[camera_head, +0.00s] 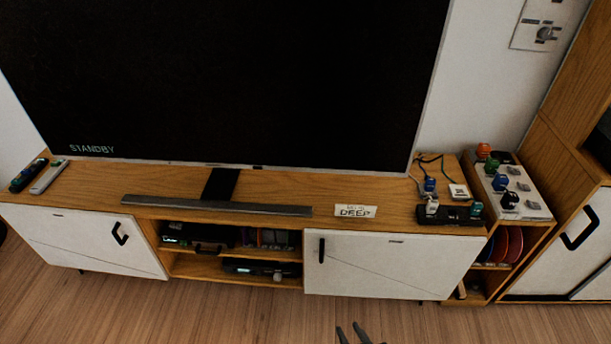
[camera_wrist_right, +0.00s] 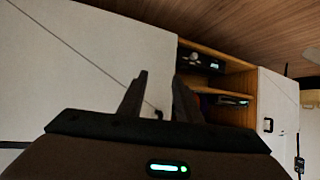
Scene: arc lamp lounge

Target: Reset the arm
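My right gripper (camera_head: 354,333) shows only by its dark fingertips at the bottom edge of the head view, in front of the low media cabinet (camera_head: 270,200). In the right wrist view the gripper (camera_wrist_right: 160,90) has its two fingers apart, with nothing between them. Behind them are a white cabinet door (camera_wrist_right: 85,65) and open shelves (camera_wrist_right: 240,83). The gripper appears apart from the cabinet. My left gripper and arm are in neither view.
Remotes (camera_head: 48,177) lie at the left end. Small devices and cables crowd the right end. Wooden floor (camera_head: 190,315) in front is clear.

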